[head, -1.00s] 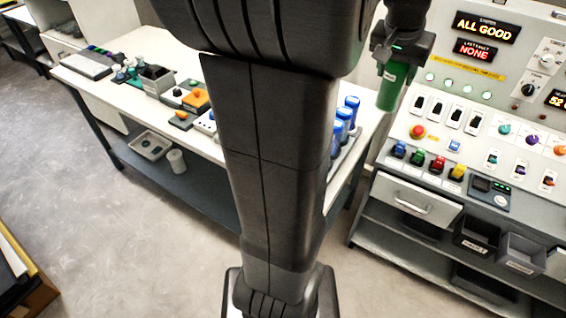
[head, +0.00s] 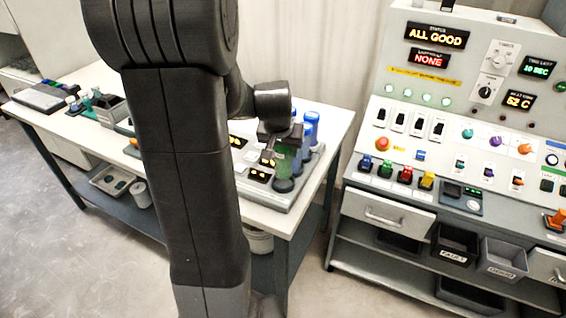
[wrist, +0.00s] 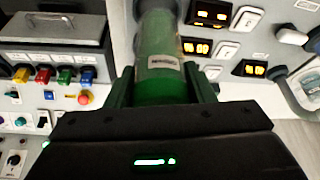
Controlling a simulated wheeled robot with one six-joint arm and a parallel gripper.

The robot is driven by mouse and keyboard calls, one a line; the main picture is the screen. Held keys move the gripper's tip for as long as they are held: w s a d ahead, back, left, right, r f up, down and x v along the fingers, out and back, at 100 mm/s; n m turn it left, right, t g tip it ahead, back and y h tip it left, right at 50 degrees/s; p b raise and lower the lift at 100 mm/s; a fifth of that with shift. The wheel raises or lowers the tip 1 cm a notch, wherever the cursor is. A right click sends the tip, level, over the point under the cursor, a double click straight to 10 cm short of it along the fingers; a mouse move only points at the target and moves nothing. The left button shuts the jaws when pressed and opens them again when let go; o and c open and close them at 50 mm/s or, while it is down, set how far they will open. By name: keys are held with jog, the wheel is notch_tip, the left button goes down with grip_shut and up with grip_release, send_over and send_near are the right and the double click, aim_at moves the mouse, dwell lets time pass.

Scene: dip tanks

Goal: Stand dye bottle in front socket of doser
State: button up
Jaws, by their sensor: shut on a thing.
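The dye bottle (head: 287,160) is green and shows at the front of the doser (head: 252,187), beneath my gripper (head: 281,143). In the wrist view the bottle (wrist: 162,65) carries a small white label, and my gripper (wrist: 163,90) is shut on it with a finger on each side. The bottle looks roughly upright. The front socket (head: 284,185) is a dark ring just below the bottle in the head view. I cannot tell whether the bottle's lower end is inside the socket or just above it.
Blue bottles (head: 310,126) stand in the doser behind the green one. Doser displays (wrist: 212,18) and white switches lie right of the bottle in the wrist view. A control console (head: 450,130) stands right of the table. My arm hides part of the table (head: 90,128).

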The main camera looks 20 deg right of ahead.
aim_at(283, 160)
jog(key=shift+f, duration=1.95)
jog(key=o, duration=1.1)
jog(key=v, duration=1.2)
